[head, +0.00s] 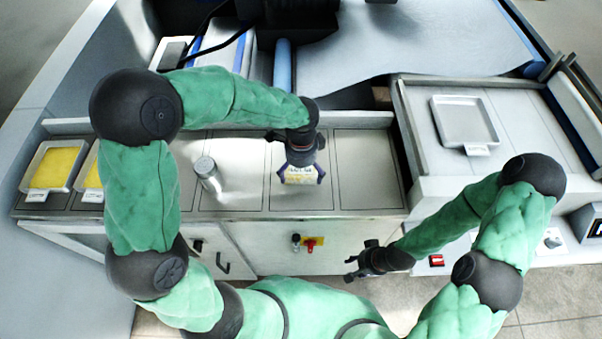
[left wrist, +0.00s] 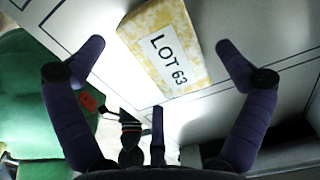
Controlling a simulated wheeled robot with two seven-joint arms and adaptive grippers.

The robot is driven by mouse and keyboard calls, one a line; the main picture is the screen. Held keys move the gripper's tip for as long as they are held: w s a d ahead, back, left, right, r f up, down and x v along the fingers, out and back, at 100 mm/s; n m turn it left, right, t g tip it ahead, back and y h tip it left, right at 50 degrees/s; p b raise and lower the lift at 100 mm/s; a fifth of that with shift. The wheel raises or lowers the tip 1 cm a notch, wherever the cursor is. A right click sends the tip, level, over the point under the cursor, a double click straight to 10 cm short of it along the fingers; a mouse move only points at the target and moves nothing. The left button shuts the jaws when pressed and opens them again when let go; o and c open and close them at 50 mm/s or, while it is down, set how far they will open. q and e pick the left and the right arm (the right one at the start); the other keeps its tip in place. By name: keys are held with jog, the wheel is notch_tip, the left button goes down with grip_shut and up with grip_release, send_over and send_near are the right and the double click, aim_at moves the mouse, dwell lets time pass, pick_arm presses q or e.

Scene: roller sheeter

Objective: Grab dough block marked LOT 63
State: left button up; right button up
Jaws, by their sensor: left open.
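The dough block marked LOT 63 (left wrist: 163,45) is a pale yellow, mottled block with a white label. It lies on the steel counter, between and ahead of the spread fingers of my left gripper (left wrist: 160,55) in the left wrist view. In the head view the block (head: 299,175) shows below my left gripper (head: 304,172), which points down over it. The left gripper is open, and I see no finger touching the block. My right gripper (head: 352,268) hangs in front of the counter, away from the block; its fingers look apart and empty.
A metal shaker (head: 208,177) stands on the counter left of the block. Trays with yellow contents (head: 55,168) are at the far left. An empty tray (head: 465,122) sits on the right unit. A red-yellow switch (head: 313,244) is on the counter front.

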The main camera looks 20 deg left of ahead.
pick_arm(q)
notch_tip(320, 180, down, 3)
jog(key=shift+r, duration=0.2)
jog(key=shift+c, duration=0.3)
jog(key=c, duration=1.2)
jog(key=shift+c, duration=0.2)
jog(key=shift+r, duration=0.2)
